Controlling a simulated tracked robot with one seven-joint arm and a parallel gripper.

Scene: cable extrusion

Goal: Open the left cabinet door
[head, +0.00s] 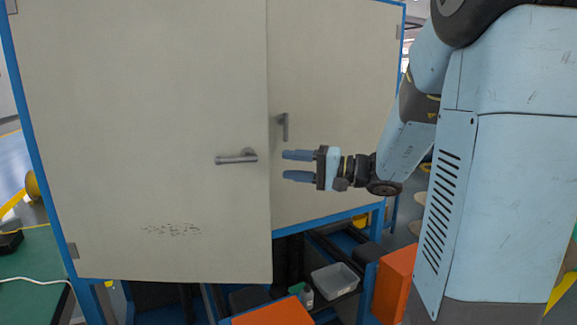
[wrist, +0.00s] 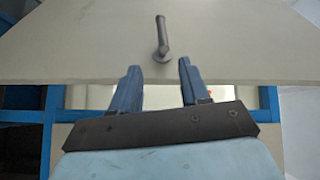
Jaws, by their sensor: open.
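The left cabinet door (head: 150,120) is a large cream panel. It stands ajar, its free right edge out in front of the right door (head: 335,110). Its grey lever handle (head: 237,157) lies level near that edge. In the wrist view the left door (wrist: 90,45) fills the top, with its handle (wrist: 162,40) above the fingers. My gripper (head: 298,165) is open and empty, just right of the left door's free edge and apart from the handle. The fingers also show in the wrist view (wrist: 158,85), overlapping the door's edge; contact cannot be told.
The right door's handle (head: 283,127) points upright behind the left door's edge. A blue cabinet frame (head: 330,219) borders the doors. Below are a grey bin (head: 335,280) and orange boxes (head: 397,283). A green table (head: 35,265) stands at the left.

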